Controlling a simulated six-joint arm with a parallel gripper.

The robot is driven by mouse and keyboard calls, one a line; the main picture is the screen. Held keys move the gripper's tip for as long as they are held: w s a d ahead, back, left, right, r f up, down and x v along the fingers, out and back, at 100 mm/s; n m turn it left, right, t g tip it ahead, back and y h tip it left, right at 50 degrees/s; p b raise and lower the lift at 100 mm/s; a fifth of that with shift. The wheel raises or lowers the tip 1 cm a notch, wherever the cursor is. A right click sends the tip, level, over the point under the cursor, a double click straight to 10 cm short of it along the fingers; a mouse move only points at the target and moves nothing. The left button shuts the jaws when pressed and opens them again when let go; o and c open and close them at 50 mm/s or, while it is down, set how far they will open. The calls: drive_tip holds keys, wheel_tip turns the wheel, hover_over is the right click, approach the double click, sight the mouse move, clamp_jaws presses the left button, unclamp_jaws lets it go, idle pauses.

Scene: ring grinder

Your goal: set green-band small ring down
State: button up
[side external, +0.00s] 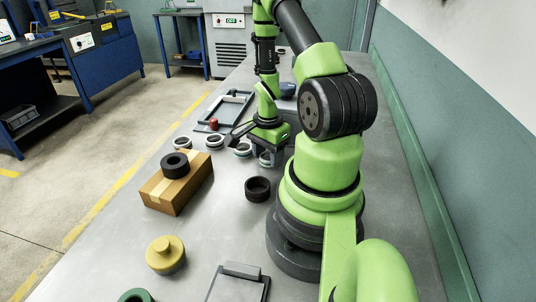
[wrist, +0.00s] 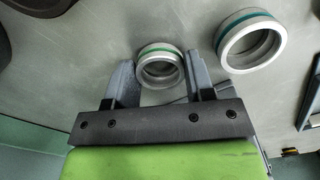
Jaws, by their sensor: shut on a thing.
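The green-band small ring (wrist: 160,50) is a silver metal ring with a bright green stripe. In the wrist view it sits between the two fingertips of my gripper (wrist: 161,68), which is shut on it. In the side view my gripper (side external: 266,146) is low over the grey table, and a silver ring (side external: 266,158) shows just below it, partly hidden. I cannot tell whether the held ring touches the table.
A larger teal-banded ring (wrist: 250,40) lies close to the right. Several silver rings, including one at the left (side external: 182,144), stand in a row near a tray (side external: 200,126). A cardboard box (side external: 172,190) carries a dark ring (side external: 175,163). A black ring (side external: 258,188) lies nearer.

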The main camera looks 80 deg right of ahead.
drive_tip(key=shift+f, duration=0.2)
drive_tip(key=o, duration=0.9)
drive_tip(key=shift+f, duration=0.1)
drive_tip(key=shift+o, duration=0.2)
drive_tip(key=w+a+r+n+t+h, duration=0.1)
drive_tip(key=w+a+r+n, duration=0.1)
drive_tip(key=r, duration=0.8)
drive_tip(key=w+a+r+n+t, duration=0.1)
drive_tip(key=w+a+r+n, duration=0.2)
drive_tip(key=r, duration=0.6)
drive_tip(key=s+a+r+n+t+y, duration=0.1)
drive_tip(key=s+a+r+n+t, duration=0.1)
drive_tip(key=a+r+n, duration=0.4)
drive_tip(key=s+a+r+n+t+y, duration=0.1)
drive_tip(key=a+r+n+t+y, duration=0.1)
drive_tip(key=a+r+n, duration=0.4)
drive_tip(key=a+n+t, duration=0.1)
drive_tip(key=a+n, duration=0.1)
drive_tip(key=a, duration=0.3)
drive_tip(key=shift+s+a+n, duration=0.3)
drive_tip(key=shift+s, duration=0.1)
